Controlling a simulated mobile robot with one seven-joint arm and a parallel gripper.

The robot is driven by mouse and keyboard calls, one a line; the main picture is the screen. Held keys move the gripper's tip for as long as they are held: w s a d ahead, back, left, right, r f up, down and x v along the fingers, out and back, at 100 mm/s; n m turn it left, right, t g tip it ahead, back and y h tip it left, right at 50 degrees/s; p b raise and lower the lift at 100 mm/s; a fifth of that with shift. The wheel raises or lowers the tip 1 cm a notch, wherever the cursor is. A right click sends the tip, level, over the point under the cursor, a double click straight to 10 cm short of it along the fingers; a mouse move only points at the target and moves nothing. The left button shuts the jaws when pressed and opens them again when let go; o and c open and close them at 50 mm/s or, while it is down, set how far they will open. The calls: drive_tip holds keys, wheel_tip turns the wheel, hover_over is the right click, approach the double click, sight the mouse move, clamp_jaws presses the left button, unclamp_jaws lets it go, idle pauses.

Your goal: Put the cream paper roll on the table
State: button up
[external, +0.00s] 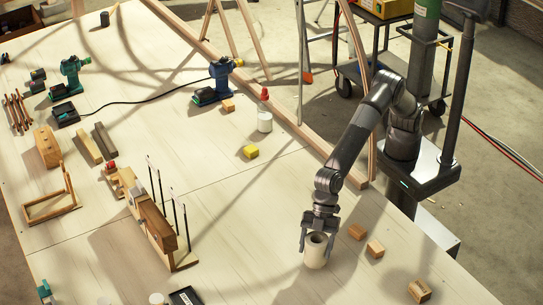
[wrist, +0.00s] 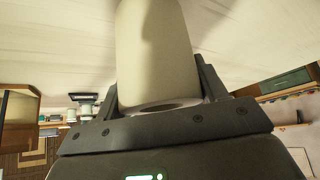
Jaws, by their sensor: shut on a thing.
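The cream paper roll (external: 315,252) is upright between the fingers of my gripper (external: 318,238), near the front right part of the pale wooden table (external: 255,235). Its dark hollow core shows at the top in the external view. In the wrist view the roll (wrist: 157,50) fills the space between the two dark fingers, and my gripper (wrist: 158,92) is shut on it. The roll's lower end is at or close to the tabletop; I cannot tell whether it touches.
Small wooden blocks (external: 375,249) lie right of the roll, with another block (external: 419,291) nearer the front right edge. A wooden jig with upright rods (external: 157,225) stands to the left. A yellow block (external: 250,152) lies farther back. The tabletop between jig and roll is clear.

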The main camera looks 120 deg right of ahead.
drive_tip(key=shift+f, duration=1.45)
drive_tip(key=shift+f, duration=0.1)
drive_tip(key=o, duration=1)
drive_tip(key=shift+o, duration=0.2)
drive_tip(key=v, duration=1.2)
